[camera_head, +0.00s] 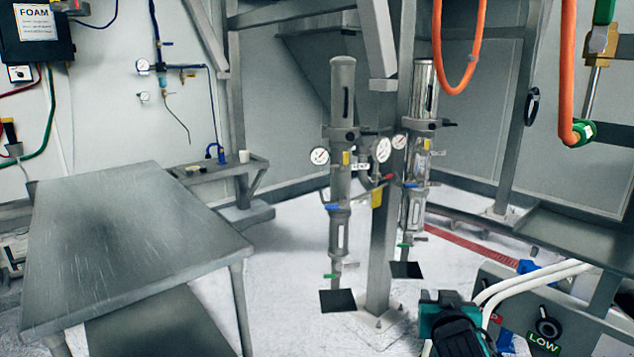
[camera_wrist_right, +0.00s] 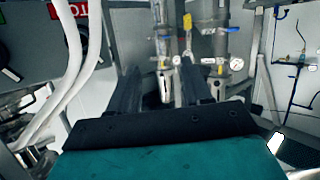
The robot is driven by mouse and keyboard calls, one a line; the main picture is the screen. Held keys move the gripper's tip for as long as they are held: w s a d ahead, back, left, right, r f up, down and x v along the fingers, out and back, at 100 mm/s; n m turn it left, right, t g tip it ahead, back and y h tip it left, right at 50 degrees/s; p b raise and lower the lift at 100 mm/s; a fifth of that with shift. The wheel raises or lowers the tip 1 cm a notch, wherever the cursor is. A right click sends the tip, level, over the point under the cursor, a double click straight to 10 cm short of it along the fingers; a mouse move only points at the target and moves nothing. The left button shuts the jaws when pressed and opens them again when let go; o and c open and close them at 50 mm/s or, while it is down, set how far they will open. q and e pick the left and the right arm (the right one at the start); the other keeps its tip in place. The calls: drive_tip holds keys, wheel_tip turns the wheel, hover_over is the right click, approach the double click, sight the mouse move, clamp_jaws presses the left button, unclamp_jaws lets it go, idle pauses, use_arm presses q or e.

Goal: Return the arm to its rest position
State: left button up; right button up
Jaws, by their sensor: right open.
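My right gripper (camera_head: 455,318) shows at the bottom right of the head view as a teal and black body, left of the white hoses. Its fingertips are hard to make out there. In the right wrist view my right gripper (camera_wrist_right: 162,82) has its two black fingers spread apart, with nothing between them. The sifter columns stand beyond the fingers in that view. My left gripper is in neither view.
Two metal sifter columns, the left (camera_head: 341,150) and the right (camera_head: 419,150), stand mid-view with gauges. A bare steel table (camera_head: 130,235) is at left. White hoses (camera_head: 530,280) and a control box (camera_head: 545,318) marked LOW sit right of my gripper. Orange hoses (camera_head: 565,75) hang upper right.

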drive_tip(key=s+a+f+n+g+y, duration=0.1)
drive_tip(key=s+a+f+n+y, duration=0.1)
drive_tip(key=s+f, duration=0.8)
drive_tip(key=s+a+f+n+g+y, duration=0.2)
drive_tip(key=s+f, duration=0.7)
drive_tip(key=s, duration=0.8)
drive_tip(key=shift+s+a+f+n+y, duration=0.2)
drive_tip(key=shift+a+f+n+y, duration=0.15)
drive_tip(key=shift+a+y, duration=0.4)
drive_tip(key=shift+f, duration=0.1)
drive_tip(key=shift+c, duration=0.6)
